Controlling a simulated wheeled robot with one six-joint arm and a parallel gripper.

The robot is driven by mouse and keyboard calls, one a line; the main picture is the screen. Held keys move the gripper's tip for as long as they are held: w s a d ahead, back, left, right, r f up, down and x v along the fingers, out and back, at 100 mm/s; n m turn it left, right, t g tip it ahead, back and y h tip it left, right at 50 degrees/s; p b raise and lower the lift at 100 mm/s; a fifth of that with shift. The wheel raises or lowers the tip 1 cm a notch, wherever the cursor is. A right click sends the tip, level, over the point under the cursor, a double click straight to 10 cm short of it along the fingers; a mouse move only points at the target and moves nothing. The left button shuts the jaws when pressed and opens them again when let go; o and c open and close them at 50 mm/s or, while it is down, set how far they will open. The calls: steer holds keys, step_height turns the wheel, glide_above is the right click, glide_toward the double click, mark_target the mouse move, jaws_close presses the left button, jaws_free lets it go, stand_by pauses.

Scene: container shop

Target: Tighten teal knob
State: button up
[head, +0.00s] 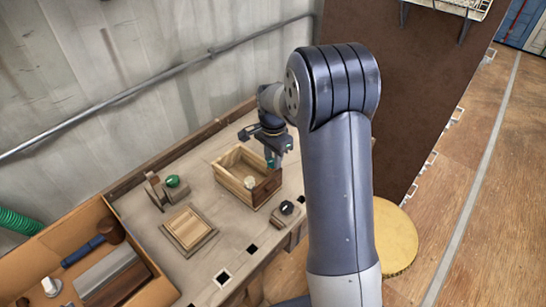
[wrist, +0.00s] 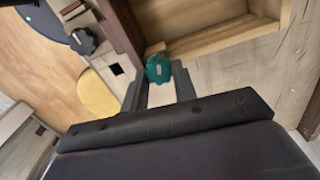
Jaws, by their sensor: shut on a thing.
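The teal knob (wrist: 158,69) sits between my two fingertips in the wrist view, beside the dark brown end of an open wooden box (wrist: 220,38). My gripper (wrist: 159,80) is shut on the knob, with one grey finger on each side of it. In the head view my gripper (head: 273,158) points down at the right end of the wooden box (head: 232,179). The knob is small there and mostly hidden by the fingers, so its seating and any gap cannot be told.
A green knob (head: 172,181) on a wooden block stands left of the box. A small wooden frame (head: 188,228) lies in front, and a black knob (head: 287,208) sits near the bench edge. An orange-brown tray with a mallet (head: 108,232) fills the lower left. A round yellow stool top (head: 398,240) is at right.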

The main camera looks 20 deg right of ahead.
mark_target(273, 160)
steer(key=shift+r, duration=0.1)
steer(key=o, duration=1)
step_height(273, 160, up, 11)
steer(key=shift+f, duration=0.25)
step_height(273, 160, down, 11)
steer(key=shift+r, duration=0.1)
stand_by(0.3)
stand_by(0.4)
